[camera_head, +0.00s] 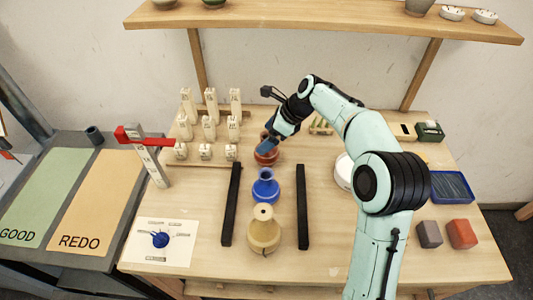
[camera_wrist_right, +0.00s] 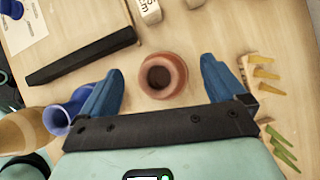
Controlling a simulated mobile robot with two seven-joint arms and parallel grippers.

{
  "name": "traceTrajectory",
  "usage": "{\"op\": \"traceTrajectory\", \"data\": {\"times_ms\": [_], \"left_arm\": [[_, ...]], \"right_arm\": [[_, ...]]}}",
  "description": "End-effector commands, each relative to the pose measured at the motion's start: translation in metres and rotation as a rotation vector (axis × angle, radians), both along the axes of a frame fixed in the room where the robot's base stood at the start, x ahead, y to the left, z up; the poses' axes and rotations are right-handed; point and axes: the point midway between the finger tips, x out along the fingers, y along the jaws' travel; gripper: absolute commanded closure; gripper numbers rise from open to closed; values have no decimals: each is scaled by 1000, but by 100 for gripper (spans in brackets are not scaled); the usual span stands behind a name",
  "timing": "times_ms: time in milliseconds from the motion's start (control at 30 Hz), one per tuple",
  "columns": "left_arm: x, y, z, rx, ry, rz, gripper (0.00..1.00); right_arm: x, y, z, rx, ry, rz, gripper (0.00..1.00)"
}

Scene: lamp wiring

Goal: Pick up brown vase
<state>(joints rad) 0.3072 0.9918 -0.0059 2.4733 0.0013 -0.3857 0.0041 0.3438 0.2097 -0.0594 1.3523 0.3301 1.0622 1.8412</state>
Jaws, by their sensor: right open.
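The brown vase (camera_head: 266,156), reddish-brown with a round dark mouth, stands upright at the far end of a row of three vases. My right gripper (camera_head: 270,143) is over it and partly hides it in the head view. In the right wrist view the brown vase (camera_wrist_right: 163,92) shows from above, between and slightly ahead of the two blue fingers of the open right gripper (camera_wrist_right: 160,84). A gap shows on each side, and the gripper holds nothing. My left gripper is not in view.
A blue vase (camera_head: 265,190) and a tan vase (camera_head: 263,234) stand nearer, between two black bars (camera_head: 231,205) (camera_head: 302,207). Several white labelled blocks (camera_head: 208,127) stand at the back left. A wooden shelf (camera_head: 320,17) hangs above. A white round dish (camera_head: 343,172) is to the right.

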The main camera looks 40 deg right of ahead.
Motion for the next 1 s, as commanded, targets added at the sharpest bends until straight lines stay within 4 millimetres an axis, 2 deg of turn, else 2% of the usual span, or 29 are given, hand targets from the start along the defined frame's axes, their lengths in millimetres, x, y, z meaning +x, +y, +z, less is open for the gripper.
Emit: {"op": "traceTrajectory", "data": {"times_ms": [33,100,200,500,567,800,833,1000], "left_arm": [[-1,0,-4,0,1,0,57],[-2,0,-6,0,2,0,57],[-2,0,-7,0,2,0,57],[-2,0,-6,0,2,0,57],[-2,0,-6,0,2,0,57],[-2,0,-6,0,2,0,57],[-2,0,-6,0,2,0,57],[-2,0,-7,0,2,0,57]], "right_arm": [[0,2,-12,2,5,0,3],[2,5,-22,2,4,0,3],[8,9,-30,1,2,0,3],[11,11,-33,0,0,0,3],[11,11,-33,0,0,0,19],[10,10,-34,-1,3,0,97],[10,10,-35,0,4,0,100],[9,10,-36,-1,7,0,100]]}}
